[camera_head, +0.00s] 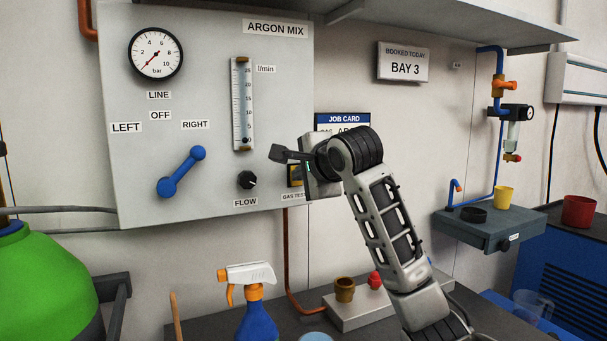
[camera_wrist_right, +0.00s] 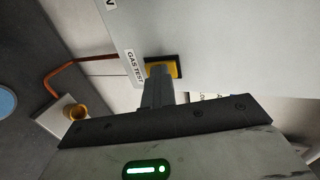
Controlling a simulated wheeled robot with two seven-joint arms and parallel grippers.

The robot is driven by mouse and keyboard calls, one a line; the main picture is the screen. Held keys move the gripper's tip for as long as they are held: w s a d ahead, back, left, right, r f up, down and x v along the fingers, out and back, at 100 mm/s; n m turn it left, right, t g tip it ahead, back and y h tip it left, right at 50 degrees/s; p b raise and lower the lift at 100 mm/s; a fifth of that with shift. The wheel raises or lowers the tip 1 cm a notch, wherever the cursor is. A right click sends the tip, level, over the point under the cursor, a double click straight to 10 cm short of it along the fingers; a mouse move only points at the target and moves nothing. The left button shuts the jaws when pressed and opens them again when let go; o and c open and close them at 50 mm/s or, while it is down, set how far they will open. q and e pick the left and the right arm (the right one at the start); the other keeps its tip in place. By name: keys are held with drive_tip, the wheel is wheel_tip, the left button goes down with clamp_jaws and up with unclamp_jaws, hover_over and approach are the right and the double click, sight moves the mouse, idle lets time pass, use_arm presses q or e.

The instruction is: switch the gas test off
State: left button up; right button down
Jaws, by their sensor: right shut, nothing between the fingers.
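The gas test switch (camera_head: 295,176) is a small yellow piece with a dark frame at the lower right of the grey ARGON MIX panel (camera_head: 210,75), partly hidden by my right gripper. My right gripper (camera_head: 278,153) is shut and empty, in front of the panel beside the switch. In the right wrist view, the shut fingertips (camera_wrist_right: 158,72) overlap the near edge of the yellow switch (camera_wrist_right: 175,68). I cannot tell whether they touch it, nor the switch's position. The GAS TEST label (camera_wrist_right: 134,66) is beside it. My left gripper is not in view.
The black FLOW knob (camera_head: 247,180) and blue selector lever (camera_head: 181,172) are on the same panel. A flow tube (camera_head: 243,105) and pressure gauge (camera_head: 156,53) are above them. A spray bottle (camera_head: 254,310) stands on the bench below, left of my right arm.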

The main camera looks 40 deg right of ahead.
drive_tip(key=shift+r, duration=0.35)
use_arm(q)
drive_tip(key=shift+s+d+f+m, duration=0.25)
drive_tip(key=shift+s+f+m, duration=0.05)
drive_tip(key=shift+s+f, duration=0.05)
use_arm(e)
drive_tip(key=f+v, duration=0.1)
drive_tip(key=v, duration=1.2)
drive_tip(key=shift+s+r, duration=0.15)
drive_tip(key=shift+s, duration=0.3)
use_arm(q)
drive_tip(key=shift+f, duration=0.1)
